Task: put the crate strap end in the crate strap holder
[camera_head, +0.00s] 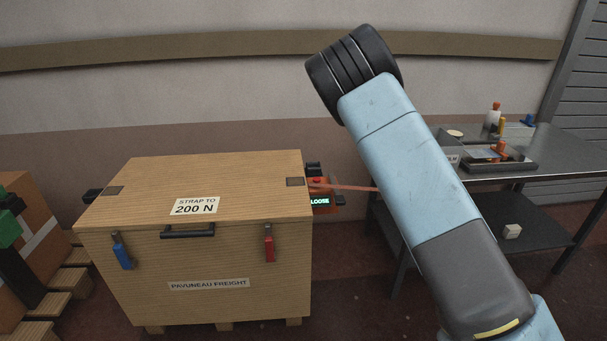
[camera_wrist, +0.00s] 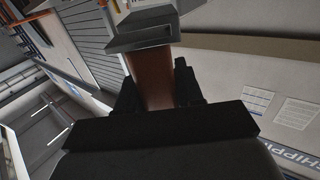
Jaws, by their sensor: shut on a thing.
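In the head view a reddish strap (camera_head: 345,187) runs right from an orange device (camera_head: 321,194) at the crate's right side and passes behind my arm. The device has a red button and a display reading "LOOSE". In the wrist view my gripper (camera_wrist: 157,82) is shut on the strap end (camera_wrist: 153,68), a brown-red band between the black fingers. A grey metal block (camera_wrist: 146,38) sits at the far end of this band; I cannot tell whether it is a fitting on the strap or the holder. My gripper is hidden in the head view.
The wooden crate (camera_head: 240,255) stands left of my arm, lid closed, with a blue tag (camera_head: 122,252) and a red tag (camera_head: 269,247). A metal table (camera_head: 560,150) with a tray and small items is at right. Boxes on pallets (camera_head: 40,235) are at far left.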

